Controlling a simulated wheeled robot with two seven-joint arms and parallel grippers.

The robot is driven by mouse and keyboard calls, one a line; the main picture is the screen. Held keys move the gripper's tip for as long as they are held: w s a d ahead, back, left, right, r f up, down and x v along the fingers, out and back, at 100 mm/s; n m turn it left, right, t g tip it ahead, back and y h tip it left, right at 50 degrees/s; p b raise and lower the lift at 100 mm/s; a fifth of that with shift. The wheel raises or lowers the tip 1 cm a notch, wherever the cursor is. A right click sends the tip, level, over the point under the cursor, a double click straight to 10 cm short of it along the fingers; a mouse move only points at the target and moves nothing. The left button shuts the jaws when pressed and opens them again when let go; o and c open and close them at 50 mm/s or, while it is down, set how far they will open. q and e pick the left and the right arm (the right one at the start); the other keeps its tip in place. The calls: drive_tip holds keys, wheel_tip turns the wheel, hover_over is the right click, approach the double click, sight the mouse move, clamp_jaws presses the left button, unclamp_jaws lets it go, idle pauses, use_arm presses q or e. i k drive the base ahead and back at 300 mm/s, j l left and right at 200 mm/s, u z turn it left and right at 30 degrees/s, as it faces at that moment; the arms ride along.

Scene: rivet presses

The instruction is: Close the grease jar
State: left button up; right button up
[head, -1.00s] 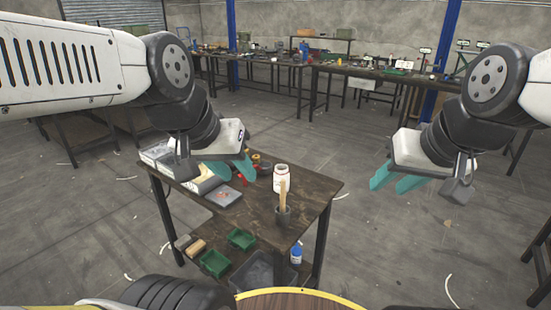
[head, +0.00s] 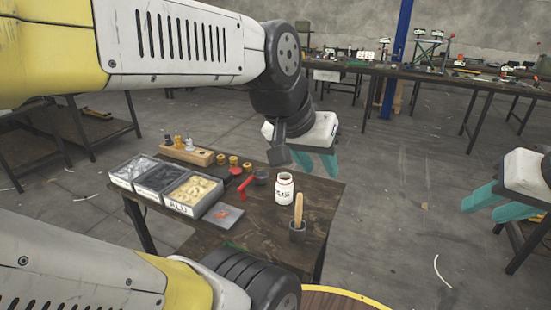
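The grease jar (head: 284,188) looks to be the white jar with a dark label, upright on the dark wooden table (head: 262,227). Its top looks pale, and I cannot tell for certain whether a lid is on it. A small red round piece (head: 236,171) lies to the jar's left, but I cannot tell if it is a lid. My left gripper (head: 316,164) is open and empty, its teal fingers pointing down above and right of the jar. My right gripper (head: 498,203) is open and empty off to the right, away from the table.
A dark cup with a wooden-handled tool (head: 298,232) stands in front of the jar. Several bins (head: 165,185) of small parts, a wooden block with bits (head: 187,151), a red-handled tool (head: 246,183) and a grey plate (head: 223,214) occupy the left side.

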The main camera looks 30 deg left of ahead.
sight(284, 184)
drive_tip(key=j+z, duration=0.25)
drive_tip(key=j, duration=0.95)
drive_tip(key=j+z, duration=0.2)
drive_tip(key=j, duration=0.95)
